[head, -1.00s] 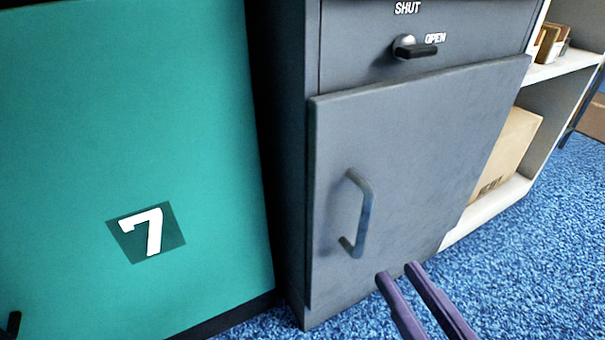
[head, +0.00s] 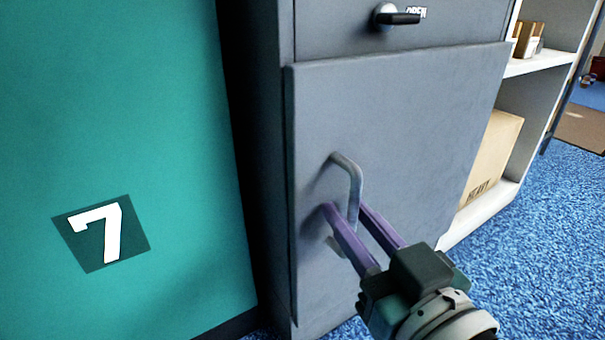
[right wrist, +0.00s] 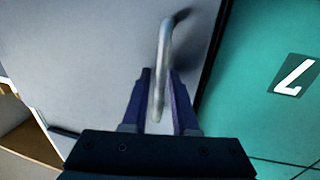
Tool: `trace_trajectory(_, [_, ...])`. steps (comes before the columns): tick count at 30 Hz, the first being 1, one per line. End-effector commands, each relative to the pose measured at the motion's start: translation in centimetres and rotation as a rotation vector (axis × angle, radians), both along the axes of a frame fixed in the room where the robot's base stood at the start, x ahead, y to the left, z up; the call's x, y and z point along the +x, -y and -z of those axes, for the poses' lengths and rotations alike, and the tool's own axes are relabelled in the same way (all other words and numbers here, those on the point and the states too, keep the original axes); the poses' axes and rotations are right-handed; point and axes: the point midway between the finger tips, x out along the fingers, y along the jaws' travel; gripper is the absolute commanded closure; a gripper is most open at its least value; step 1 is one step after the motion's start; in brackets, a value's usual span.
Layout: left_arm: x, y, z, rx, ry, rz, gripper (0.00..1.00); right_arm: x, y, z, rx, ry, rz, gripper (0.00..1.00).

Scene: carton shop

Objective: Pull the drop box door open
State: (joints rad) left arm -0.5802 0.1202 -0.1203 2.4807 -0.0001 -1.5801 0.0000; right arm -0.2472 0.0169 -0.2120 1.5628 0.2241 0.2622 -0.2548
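The drop box door (head: 430,120) is a flat grey panel on the front of a grey cabinet, and it looks closed or nearly so. Its bent metal handle (head: 354,178) stands upright near the door's left edge. My right gripper (head: 345,208) has its purple fingers on either side of the handle's lower part. In the right wrist view, the handle (right wrist: 164,50) runs down between the two spread fingers, with gaps visible beside it. The handle's lower end is partly hidden by a finger. My left gripper is not in view.
A black-levered latch knob (head: 398,17) above the door points to the OPEN label. A green panel (head: 120,130) marked 7 stands to the left. A white shelf (head: 482,215) with a carton (head: 493,155) stands to the right. Blue carpet (head: 540,250) is clear at the right front.

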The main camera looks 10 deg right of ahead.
Motion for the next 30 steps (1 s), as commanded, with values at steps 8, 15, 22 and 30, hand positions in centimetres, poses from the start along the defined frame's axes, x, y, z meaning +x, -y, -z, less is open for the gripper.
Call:
trace_trajectory(8, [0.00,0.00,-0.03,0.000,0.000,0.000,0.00,-0.04,0.02,-0.01,0.000,0.000,0.000,0.91])
trace_trajectory(15, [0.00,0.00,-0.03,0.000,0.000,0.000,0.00,-0.06,0.02,0.02,0.000,-0.001,0.000,1.00])
trace_trajectory(22, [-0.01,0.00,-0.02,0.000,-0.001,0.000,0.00,-0.07,0.02,0.05,0.000,-0.001,0.000,1.00])
trace_trajectory(30, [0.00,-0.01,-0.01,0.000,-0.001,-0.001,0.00,-0.07,0.02,0.07,0.000,-0.002,0.000,1.00])
